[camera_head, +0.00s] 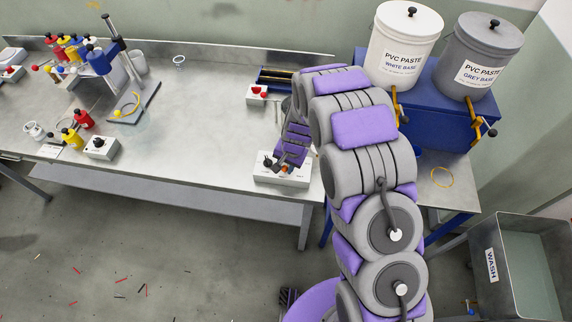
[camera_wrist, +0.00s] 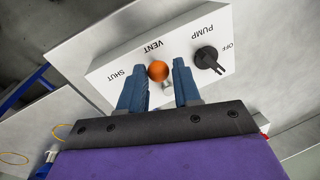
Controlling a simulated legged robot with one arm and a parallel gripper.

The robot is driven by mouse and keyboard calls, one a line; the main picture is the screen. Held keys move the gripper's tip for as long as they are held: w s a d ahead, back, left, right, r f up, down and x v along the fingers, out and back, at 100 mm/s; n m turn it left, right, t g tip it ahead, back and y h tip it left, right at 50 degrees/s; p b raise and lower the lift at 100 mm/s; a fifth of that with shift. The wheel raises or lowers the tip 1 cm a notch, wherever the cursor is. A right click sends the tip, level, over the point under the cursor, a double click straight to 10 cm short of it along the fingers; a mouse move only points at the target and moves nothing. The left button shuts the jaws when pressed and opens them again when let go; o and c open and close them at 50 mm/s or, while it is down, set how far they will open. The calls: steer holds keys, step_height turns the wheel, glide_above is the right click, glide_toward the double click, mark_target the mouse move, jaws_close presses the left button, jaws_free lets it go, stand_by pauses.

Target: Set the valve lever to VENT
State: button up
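The white control box (camera_head: 300,183) stands at the bench's front right; its sloped face, lettered SHUT, VENT, PUMP and OFF, fills the middle of the wrist view (camera_wrist: 110,70). The valve lever has an orange ball knob (camera_wrist: 158,71), which sits just below the VENT lettering. Its metal pivot shows partly below the knob. My gripper (camera_wrist: 160,70) is open, with one blue finger on each side of the knob. Small gaps seem to show beside the knob; I cannot tell whether either finger touches it. In the head view my arm and gripper cover part of the box.
A black rotary switch (camera_wrist: 207,58) lies close to the right finger on the same face. A small box with red buttons (camera_head: 257,93) stands behind on the bench. Another white box (camera_head: 101,148) and bottles are far left. Two paste buckets (camera_head: 405,45) stand at the right.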

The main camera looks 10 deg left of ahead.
steer(key=o, duration=0.3)
steer(key=shift+a, duration=0.15)
steer(key=shift+d+r, duration=0.2)
steer(key=shift+r, duration=0.35)
step_height(320, 180, up, 16)
steer(key=d, duration=0.2)
steer(key=shift+s+d+f+p, duration=0.15)
steer(key=shift+s+d+p, duration=0.2)
steer(key=shift+d+p, duration=0.1)
steer(key=shift+a, duration=0.1)
steer(key=s+d+r+n+g+h+b, duration=0.1)
steer(key=s+d+r+b, duration=0.15)
steer(key=s+d, duration=0.35)
steer(key=s+d+r+b, duration=0.1)
steer(key=s+d+r, duration=0.35)
steer(key=s, duration=0.35)
steer(key=s+d+n+b, duration=0.1)
steer(key=s+d, duration=0.3)
steer(key=s, duration=0.6)
steer(key=s+d+g+h+b, duration=0.1)
steer(key=s+d, duration=0.3)
steer(key=s, duration=0.6)
steer(key=shift+s+n+b, duration=0.35)
steer(key=shift+n+b, duration=0.05)
steer(key=shift+b, duration=0.3)
